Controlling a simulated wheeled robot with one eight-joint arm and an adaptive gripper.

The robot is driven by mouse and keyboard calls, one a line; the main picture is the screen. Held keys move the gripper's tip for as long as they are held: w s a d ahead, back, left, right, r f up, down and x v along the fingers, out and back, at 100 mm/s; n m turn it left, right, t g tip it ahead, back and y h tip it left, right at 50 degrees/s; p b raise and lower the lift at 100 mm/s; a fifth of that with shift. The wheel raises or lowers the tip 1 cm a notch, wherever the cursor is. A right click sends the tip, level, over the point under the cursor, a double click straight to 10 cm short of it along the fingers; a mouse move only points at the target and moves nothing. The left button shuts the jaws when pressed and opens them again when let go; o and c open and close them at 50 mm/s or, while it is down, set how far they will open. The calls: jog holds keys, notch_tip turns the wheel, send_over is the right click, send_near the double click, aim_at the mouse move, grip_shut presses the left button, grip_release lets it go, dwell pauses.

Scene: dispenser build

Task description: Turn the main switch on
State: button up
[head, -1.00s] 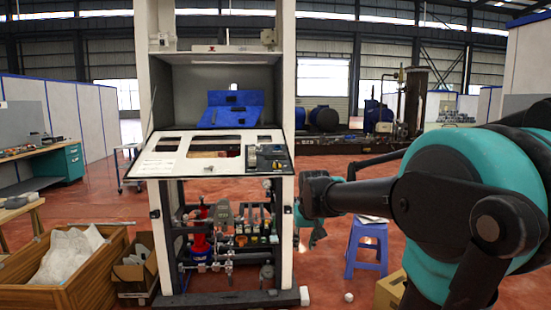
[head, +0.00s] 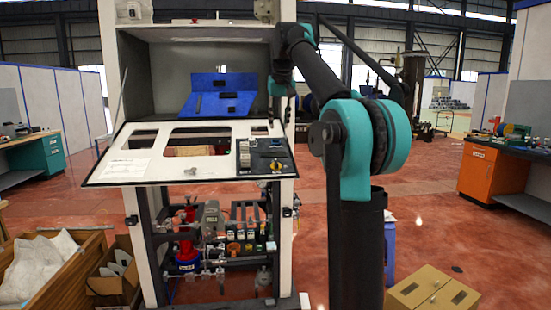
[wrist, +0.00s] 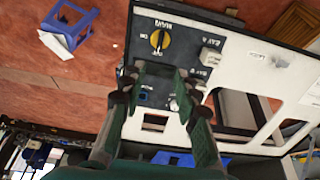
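The main switch is a yellow and black rotary knob (wrist: 157,40) on a dark control plate, next to the lettering MAIN, ON and OFF. Its dark bar runs roughly up and down in the wrist view, with OFF by its lower end and ON to the left. In the head view the yellow knob (head: 276,166) is at the right of the sloping white panel. My gripper (wrist: 160,72) is open and empty; its fingertips are over the dark plate near the knob, apart from it. In the head view my gripper (head: 281,92) hangs above the panel's right part.
The white panel (head: 107,167) has several cut-out windows. White switches BATT A and BATT B (wrist: 209,57) sit beside the main switch. A cabinet post stands right of the panel. A cardboard box (head: 432,292) and a blue stool (wrist: 68,25) are on the floor.

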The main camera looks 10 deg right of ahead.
aim_at(276, 161)
jog(key=x, duration=1.6)
jog(key=shift+w+f, duration=0.15)
jog(key=shift+f, duration=0.2)
grip_shut()
